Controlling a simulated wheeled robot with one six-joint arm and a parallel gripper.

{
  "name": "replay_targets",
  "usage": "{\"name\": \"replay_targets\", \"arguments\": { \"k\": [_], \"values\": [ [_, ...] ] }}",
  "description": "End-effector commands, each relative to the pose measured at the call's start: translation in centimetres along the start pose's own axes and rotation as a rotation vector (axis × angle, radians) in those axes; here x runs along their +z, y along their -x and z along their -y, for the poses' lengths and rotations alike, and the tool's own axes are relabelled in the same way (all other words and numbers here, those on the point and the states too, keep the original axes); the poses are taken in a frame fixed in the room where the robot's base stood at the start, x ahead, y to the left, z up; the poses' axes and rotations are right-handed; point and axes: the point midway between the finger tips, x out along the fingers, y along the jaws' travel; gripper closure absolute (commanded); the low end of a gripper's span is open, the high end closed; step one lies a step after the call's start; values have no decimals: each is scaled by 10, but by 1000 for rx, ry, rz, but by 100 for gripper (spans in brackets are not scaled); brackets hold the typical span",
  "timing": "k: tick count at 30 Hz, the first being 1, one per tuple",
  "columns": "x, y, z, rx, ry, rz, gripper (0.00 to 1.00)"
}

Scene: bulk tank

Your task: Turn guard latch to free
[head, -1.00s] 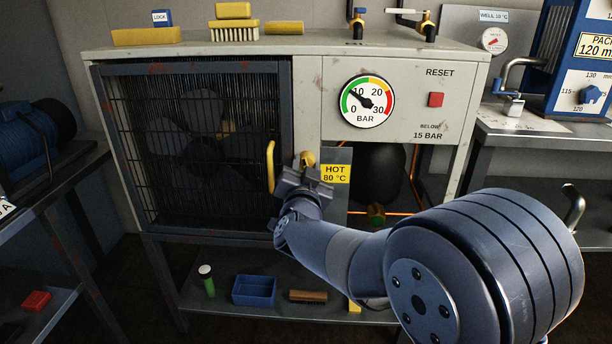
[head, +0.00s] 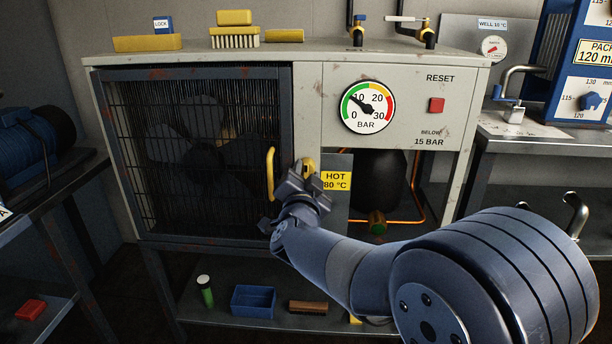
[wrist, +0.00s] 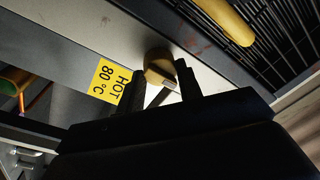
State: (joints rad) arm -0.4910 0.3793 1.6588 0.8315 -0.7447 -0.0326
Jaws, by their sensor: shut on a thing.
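The guard latch (head: 309,164) is a small yellow knob on the post just right of the fan guard (head: 200,150), a dark framed grille with a yellow handle (head: 270,174). My gripper (head: 301,175) is at the latch and hides its lower part. In the wrist view the latch (wrist: 158,63) sits between the two dark fingertips of my gripper (wrist: 160,80), which is shut on it. The guard looks closed against the cabinet.
A yellow "HOT 80 °C" label (head: 336,180) is on a grey panel right of my gripper. A dark tank (head: 380,178) and copper pipe lie behind it. A pressure gauge (head: 367,106) and red reset button (head: 436,105) are above. A blue bin (head: 253,300) stands below.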

Motion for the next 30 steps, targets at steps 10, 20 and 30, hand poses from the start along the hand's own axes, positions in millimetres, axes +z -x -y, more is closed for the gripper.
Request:
{"name": "replay_targets", "arguments": {
  "k": [10,20,30],
  "values": [
    [0,0,0,0,0,1,44],
    [-1,7,1,-1,0,0,44],
    [-1,66,3,-3,1,4,44]
  ]
}}
